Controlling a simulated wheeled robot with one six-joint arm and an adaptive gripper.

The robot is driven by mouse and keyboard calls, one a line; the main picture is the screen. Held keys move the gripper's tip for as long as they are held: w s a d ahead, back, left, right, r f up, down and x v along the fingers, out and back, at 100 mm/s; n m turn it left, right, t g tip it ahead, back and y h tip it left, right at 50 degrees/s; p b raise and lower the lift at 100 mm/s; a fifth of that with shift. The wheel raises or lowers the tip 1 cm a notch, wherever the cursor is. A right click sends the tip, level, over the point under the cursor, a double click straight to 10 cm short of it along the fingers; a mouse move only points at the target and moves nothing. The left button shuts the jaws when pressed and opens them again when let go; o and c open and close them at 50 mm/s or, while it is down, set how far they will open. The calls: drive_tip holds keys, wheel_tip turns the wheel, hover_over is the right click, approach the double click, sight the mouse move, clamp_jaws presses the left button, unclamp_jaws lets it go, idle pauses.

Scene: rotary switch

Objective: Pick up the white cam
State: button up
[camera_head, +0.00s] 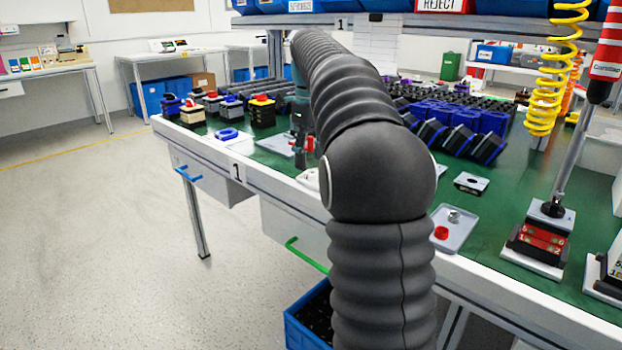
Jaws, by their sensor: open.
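My gripper (303,146) hangs down at the far end of my arm, over the left middle of the green workbench (505,205). It is small in the picture and partly covered by my arm; it is open. A light grey tray (272,145) lies just left of and below it. A small whitish piece (309,178) shows at the bench's front edge beside my arm's elbow; I cannot tell whether it is the white cam. I can make out no white cam for certain, and my arm hides part of the bench.
Switch parts with red and yellow tops (262,108) and a blue ring (228,134) stand left. Blue bins (465,118) stand behind. Right are a grey tray (462,238) with a red piece, a red counter fixture (540,240) and a hanging yellow coil (545,95).

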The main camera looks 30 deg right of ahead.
sight(312, 175)
drive_tip(key=shift+f, duration=1.5)
drive_tip(key=shift+f, duration=0.15)
drive_tip(key=c, duration=0.6)
